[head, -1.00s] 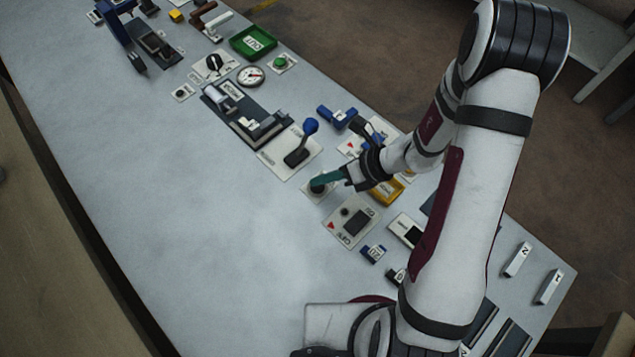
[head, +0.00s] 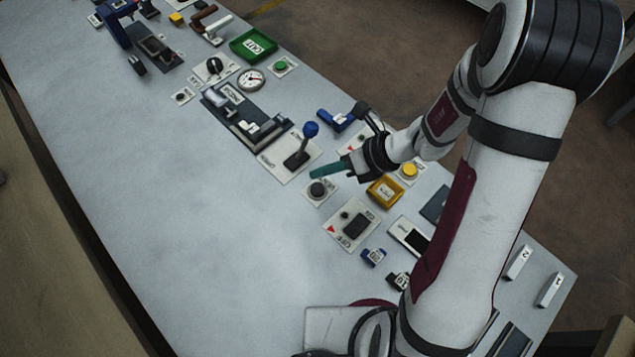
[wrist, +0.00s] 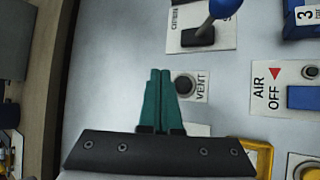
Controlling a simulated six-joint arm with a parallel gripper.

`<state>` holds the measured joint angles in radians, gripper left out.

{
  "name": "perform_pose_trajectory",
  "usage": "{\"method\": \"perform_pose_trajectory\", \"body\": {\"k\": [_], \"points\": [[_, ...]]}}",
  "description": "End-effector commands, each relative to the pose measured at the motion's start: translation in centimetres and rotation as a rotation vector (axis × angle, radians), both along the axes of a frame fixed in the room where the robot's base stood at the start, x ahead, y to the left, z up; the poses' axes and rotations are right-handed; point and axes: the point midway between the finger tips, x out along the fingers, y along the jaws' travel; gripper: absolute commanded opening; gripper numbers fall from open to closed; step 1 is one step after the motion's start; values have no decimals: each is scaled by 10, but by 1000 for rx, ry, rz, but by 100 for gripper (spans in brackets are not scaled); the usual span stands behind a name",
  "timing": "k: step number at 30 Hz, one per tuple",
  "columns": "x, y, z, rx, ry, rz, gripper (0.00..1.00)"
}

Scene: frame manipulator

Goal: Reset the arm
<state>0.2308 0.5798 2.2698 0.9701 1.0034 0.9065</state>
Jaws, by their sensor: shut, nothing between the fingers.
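My gripper (head: 314,173) has green fingers that are shut with nothing between them. In the head view it hangs above the table, just up from a black round button on a white plate (head: 318,189). In the wrist view my gripper (wrist: 159,74) points at the table, and the black button (wrist: 184,85) labelled VENT shows just right of the fingertips, apart from them. My arm reaches in from the right side of the head view.
A blue-knobbed lever (head: 310,130) stands close by, up and left of my gripper. A yellow tray (head: 385,191), a yellow button (head: 409,171) and a rocker switch plate (head: 351,224) lie around it. The table's left part (head: 170,220) is clear.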

Motion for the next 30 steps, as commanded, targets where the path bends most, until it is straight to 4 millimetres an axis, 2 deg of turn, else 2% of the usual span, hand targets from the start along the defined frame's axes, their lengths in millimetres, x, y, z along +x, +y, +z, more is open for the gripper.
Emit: {"method": "perform_pose_trajectory", "body": {"k": [5,8,11,13,15,18,21,24,30], "points": [[0,0,1,-1,-6,8,0],[-12,7,28,-29,-120,169,0],[-54,14,79,-113,-377,576,0],[-94,9,107,-196,-554,908,0],[-129,-4,123,-284,-688,1212,0],[-165,-29,135,-398,-799,1556,0],[-183,-48,139,-472,-838,1758,0],[-189,-56,140,-500,-845,1836,0],[-189,-57,140,-501,-843,1840,0]]}}
